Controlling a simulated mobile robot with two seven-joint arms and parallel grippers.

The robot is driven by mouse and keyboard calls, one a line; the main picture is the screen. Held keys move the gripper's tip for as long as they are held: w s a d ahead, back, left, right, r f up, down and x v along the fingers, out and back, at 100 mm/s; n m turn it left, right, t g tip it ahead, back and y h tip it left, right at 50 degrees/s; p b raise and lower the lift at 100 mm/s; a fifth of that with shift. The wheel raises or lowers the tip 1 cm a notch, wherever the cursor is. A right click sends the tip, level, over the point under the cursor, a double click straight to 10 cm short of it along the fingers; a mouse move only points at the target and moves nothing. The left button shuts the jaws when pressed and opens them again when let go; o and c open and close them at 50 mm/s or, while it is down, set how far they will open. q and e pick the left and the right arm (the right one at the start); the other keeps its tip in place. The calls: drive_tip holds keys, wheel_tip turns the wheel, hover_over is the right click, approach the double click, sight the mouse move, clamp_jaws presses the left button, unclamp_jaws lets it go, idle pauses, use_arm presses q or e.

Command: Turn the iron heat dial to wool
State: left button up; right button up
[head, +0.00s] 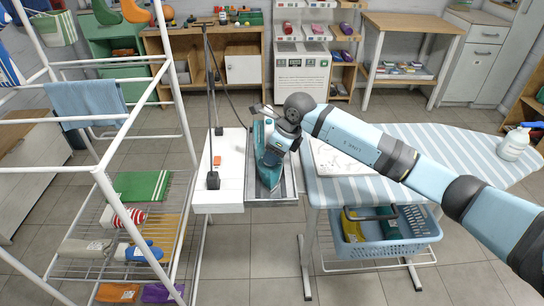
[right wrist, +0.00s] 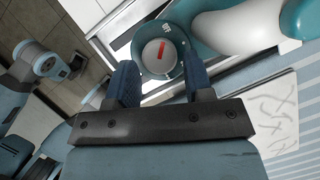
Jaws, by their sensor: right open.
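The iron (head: 270,172) is teal and stands on a metal rest tray (head: 252,204) at the left end of the ironing board. In the right wrist view its body (right wrist: 207,48) is teal with a white part. The round heat dial (right wrist: 158,54) is pale with a red mark and sits in a teal ring. My right gripper (head: 268,124) is over the iron. In the right wrist view its two blue fingers (right wrist: 160,72) are apart, with the dial between and just beyond their tips. Contact cannot be told. My left gripper is out of view.
The striped ironing board (head: 445,143) spreads right, with a white sheet (head: 340,160) on it. A white shelf (head: 230,165) with a cord post is left of the iron. A drying rack (head: 110,190) stands at left. A blue basket (head: 385,238) sits below the board.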

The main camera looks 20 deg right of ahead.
drive_tip(key=shift+x, duration=0.8)
drive_tip(key=c, duration=0.6)
